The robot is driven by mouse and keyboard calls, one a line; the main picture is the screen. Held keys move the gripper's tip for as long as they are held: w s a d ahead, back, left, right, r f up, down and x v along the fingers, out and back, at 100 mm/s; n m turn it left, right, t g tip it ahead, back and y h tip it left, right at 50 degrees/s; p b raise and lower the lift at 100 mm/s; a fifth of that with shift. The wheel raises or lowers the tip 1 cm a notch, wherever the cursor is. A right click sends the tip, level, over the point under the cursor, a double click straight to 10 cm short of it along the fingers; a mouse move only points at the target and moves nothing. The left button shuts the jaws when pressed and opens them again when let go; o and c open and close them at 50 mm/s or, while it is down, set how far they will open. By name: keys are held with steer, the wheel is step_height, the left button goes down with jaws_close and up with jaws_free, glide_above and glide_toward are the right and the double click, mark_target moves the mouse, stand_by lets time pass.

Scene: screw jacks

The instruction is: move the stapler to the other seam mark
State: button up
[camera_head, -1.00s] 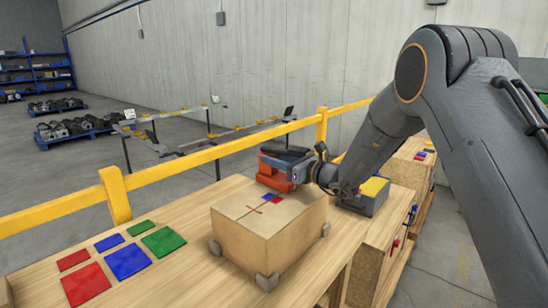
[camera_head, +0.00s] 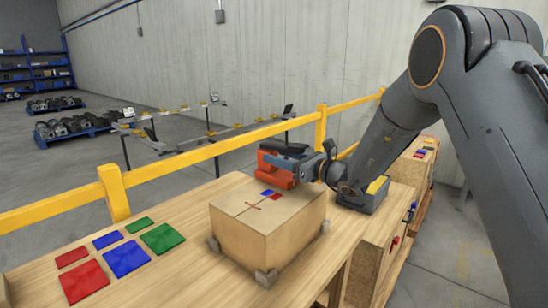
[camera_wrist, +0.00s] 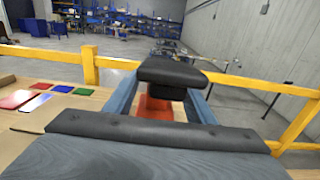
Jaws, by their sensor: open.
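The stapler (camera_head: 279,178) has an orange-red body and a black top; it stands upright by the carton's far edge. I cannot tell whether it rests on the carton. My gripper (camera_head: 283,160) is at the stapler, with one grey-blue finger across its near side. In the wrist view, my open gripper (camera_wrist: 172,105) has a finger on each side of the stapler (camera_wrist: 170,80), whose black top covers much of its body. The carton (camera_head: 245,232) has a centre seam with a small red mark (camera_head: 253,205) on top. Blue and red patches (camera_head: 270,194) lie near the stapler.
Red, blue and green mats (camera_head: 125,258) lie on the bench's left. A yellow rail (camera_head: 170,172) runs behind the bench. A grey bin with yellow contents (camera_head: 365,197) stands right of the carton. Small grey corner supports (camera_head: 266,278) are at the carton's base.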

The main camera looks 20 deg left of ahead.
steer(key=b+v, duration=0.2)
steer(key=v, duration=0.7)
steer(key=shift+s+d, duration=0.1)
steer(key=shift+d, duration=0.05)
